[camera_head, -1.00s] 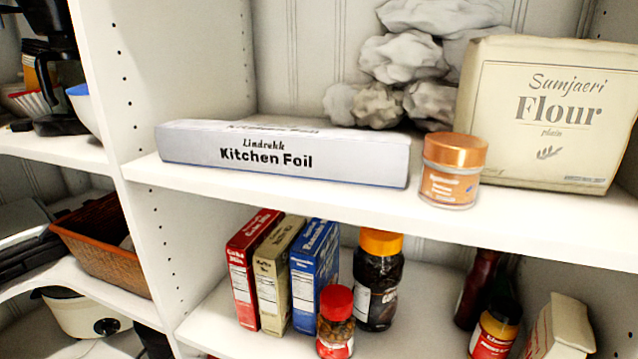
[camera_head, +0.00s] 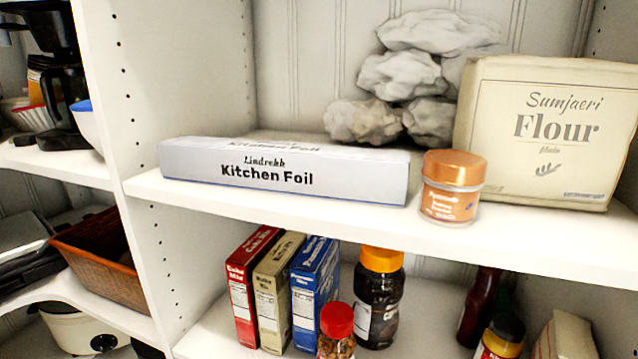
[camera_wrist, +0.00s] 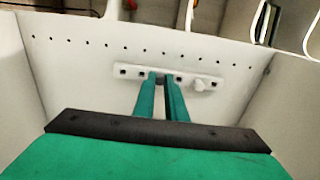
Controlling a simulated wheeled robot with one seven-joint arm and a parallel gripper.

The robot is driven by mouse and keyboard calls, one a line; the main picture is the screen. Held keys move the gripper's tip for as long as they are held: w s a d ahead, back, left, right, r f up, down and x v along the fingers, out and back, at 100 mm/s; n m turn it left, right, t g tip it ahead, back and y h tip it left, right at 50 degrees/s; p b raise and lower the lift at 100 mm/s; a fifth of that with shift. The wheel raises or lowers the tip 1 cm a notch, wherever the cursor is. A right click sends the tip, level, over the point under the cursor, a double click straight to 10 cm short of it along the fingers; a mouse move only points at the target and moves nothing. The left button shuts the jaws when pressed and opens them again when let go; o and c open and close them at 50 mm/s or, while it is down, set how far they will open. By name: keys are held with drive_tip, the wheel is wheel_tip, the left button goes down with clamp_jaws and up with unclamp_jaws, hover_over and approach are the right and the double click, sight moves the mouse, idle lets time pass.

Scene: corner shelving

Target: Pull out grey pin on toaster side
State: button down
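In the wrist view my gripper (camera_wrist: 161,78) has two teal fingers, close together with a narrow gap, pointing at a white panel. Their tips overlap a pale strip (camera_wrist: 132,71) with several dark square holes. A dark patch shows between the tips; I cannot tell whether it is a hole or something held. A small pale round knob or pin (camera_wrist: 198,86) sticks out of the strip just right of the fingers. I cannot tell whether it is grey. I cannot make out a toaster for certain. The gripper is outside the head view.
A row of small holes (camera_wrist: 106,45) runs along the white panel. In the head view, a kitchen foil box (camera_head: 285,172), copper-lidded jar (camera_head: 452,187) and flour bag (camera_head: 545,135) stand on the shelf. A brown basket (camera_head: 105,262) and black appliance (camera_head: 62,85) are left of the divider (camera_head: 130,120).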

idle(0.4)
drive_tip(key=v, duration=0.6)
idle(1.2)
drive_tip(key=shift+d, duration=0.1)
